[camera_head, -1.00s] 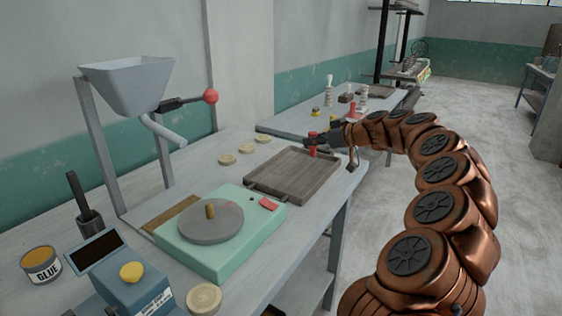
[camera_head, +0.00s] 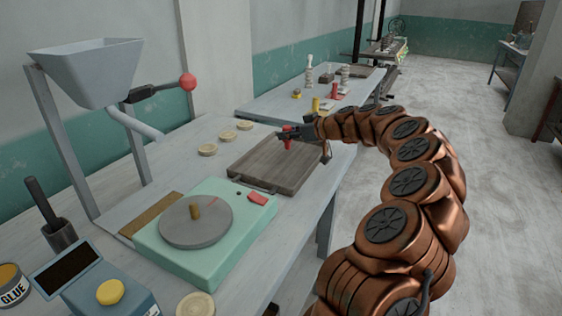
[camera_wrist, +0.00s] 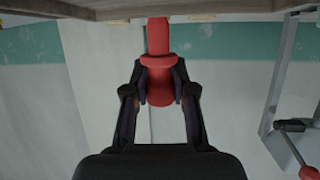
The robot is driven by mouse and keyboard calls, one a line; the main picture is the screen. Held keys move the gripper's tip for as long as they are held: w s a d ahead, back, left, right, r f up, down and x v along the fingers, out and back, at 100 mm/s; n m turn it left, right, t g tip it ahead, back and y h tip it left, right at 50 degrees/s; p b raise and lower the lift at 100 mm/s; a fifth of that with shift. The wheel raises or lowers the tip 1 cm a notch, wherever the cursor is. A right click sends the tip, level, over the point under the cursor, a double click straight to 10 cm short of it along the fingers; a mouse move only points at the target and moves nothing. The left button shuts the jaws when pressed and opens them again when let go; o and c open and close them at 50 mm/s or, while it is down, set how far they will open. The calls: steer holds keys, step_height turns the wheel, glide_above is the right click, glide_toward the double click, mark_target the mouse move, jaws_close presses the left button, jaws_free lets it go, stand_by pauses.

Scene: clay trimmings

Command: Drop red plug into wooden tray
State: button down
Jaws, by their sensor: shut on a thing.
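The red plug (camera_wrist: 160,75) is held between the two fingers of my gripper (camera_wrist: 160,85) in the wrist view. In the head view, the plug (camera_head: 287,138) shows at the tip of my gripper (camera_head: 286,134), over the far part of the wooden tray (camera_head: 262,172). The tray is a flat brown board with a low rim, lying on the near table. In the wrist view, a wooden edge (camera_wrist: 230,8) runs along the top, close to the plug's end. I cannot tell whether the plug touches the tray.
A green base with a grey wheel (camera_head: 195,222) stands left of the tray. A grey hopper (camera_head: 92,72) with a red-knobbed lever (camera_head: 187,82) stands behind it. Pale discs (camera_head: 226,136) lie beyond the tray. A second table (camera_head: 280,108) behind holds small items.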

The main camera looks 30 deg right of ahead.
steer(key=shift+f, duration=0.25)
steer(key=c, duration=0.9)
jaws_free()
steer(key=shift+o, duration=0.2)
steer(key=v, duration=1.2)
